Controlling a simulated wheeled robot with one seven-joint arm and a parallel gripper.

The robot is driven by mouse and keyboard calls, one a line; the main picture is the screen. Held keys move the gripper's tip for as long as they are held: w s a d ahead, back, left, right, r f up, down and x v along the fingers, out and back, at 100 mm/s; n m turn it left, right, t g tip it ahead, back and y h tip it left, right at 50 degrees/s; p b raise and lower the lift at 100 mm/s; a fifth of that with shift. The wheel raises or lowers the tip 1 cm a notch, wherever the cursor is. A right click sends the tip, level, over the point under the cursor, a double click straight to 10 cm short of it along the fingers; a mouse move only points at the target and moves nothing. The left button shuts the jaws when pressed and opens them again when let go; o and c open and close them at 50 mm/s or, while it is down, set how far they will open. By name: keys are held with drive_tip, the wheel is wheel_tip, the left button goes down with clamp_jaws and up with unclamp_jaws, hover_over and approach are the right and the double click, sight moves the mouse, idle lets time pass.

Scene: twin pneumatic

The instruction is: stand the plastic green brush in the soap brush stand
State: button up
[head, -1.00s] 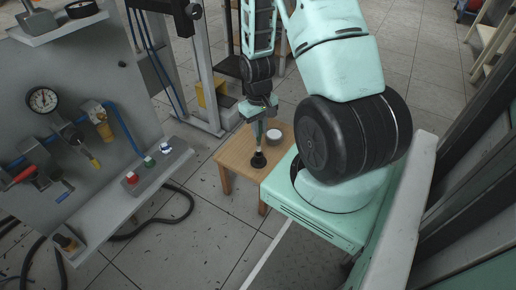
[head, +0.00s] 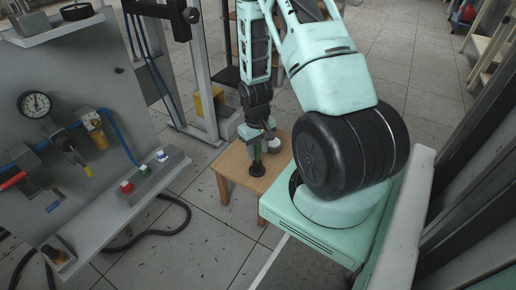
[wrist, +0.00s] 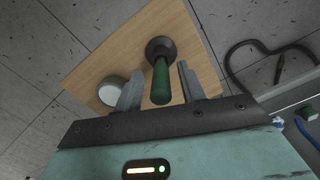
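The green brush (wrist: 161,82) stands upright on the small wooden table, its handle pointing up towards my gripper. At its lower end is a round black piece (wrist: 160,48), which also shows in the head view (head: 257,169); I cannot tell whether this is the brush's own head or a holder. A white round container (wrist: 112,90) stands beside it on the table and is partly hidden behind my gripper in the head view. It may be the soap brush stand. My gripper (wrist: 160,72) is open, with a finger on each side of the handle and gaps visible.
The small wooden table (head: 233,172) has bare wood around the brush. A grey panel (head: 75,110) with a gauge and valves, and a shelf with coloured buttons (head: 142,176), stand to the left. A metal frame (head: 205,75) rises behind the table.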

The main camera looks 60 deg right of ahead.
wheel_tip(320, 180, up, 12)
drive_tip(key=p, duration=0.6)
drive_tip(key=shift+w+r, duration=0.2)
drive_tip(key=shift+w, duration=0.1)
drive_tip(key=w+a+r+n, duration=0.2)
drive_tip(key=a+r, duration=0.3)
drive_tip(key=a, duration=0.5)
drive_tip(key=w+a+r+n, duration=0.1)
drive_tip(key=a+r+n, duration=0.3)
drive_tip(key=a, duration=0.6)
drive_tip(key=s+a+r+n, duration=0.2)
drive_tip(key=s+a+r, duration=0.3)
drive_tip(key=s+a, duration=0.2)
drive_tip(key=s+a+r+n, duration=0.3)
drive_tip(key=s+a+r, duration=0.2)
drive_tip(key=a, duration=0.5)
drive_tip(key=s, duration=0.2)
drive_tip(key=shift+s+t, duration=0.3)
